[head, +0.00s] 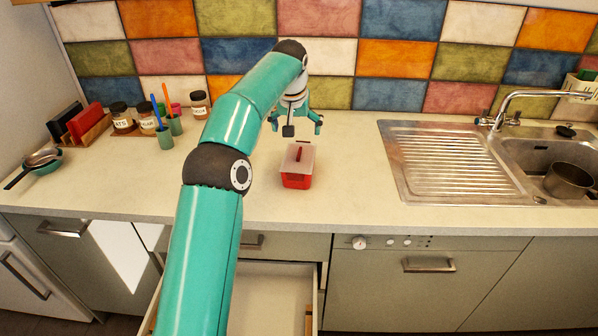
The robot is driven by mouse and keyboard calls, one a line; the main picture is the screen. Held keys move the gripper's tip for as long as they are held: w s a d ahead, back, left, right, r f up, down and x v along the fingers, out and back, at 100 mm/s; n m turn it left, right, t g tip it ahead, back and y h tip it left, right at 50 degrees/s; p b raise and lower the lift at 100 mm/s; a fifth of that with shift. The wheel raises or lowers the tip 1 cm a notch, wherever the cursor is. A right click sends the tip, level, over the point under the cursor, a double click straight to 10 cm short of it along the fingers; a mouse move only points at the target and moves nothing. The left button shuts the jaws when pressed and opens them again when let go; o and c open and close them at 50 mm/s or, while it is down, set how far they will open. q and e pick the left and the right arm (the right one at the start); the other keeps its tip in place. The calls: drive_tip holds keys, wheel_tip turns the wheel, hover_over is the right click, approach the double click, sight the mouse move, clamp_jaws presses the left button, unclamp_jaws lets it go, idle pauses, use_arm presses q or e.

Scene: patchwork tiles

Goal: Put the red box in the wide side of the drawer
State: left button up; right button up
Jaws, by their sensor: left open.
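The red box (296,181) stands upright on the counter, with a pale lid that has a red handle on top. My left gripper (301,128) is open, fingers pointing down, above or just behind the box; the exact gap cannot be told. Nothing shows between its fingers. The drawer (282,300) is pulled out below the counter's front edge. My left arm covers its middle-left part, so its divider and the split into sides are hard to make out. The visible part right of the arm looks empty. My right gripper is not in view.
The steel drainboard (450,160) and the sink with a pot (568,180) are at the right. The counter (345,185) right of the box is clear.

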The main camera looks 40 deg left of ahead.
sight(300, 154)
use_arm(q)
drive_tip(key=x, duration=1.1)
drive_tip(key=shift+d, duration=0.1)
drive_tip(key=shift+s+p+x, duration=0.15)
drive_tip(key=shift+p+x, duration=0.3)
drive_tip(key=shift+x, duration=0.85)
drive_tip(key=shift+s+p+x, duration=0.1)
drive_tip(key=shift+p+x, duration=0.35)
drive_tip(key=shift+x, duration=0.9)
drive_tip(key=shift+d+f, duration=0.1)
drive_tip(key=shift+c, duration=0.2)
drive_tip(key=c, duration=0.8)
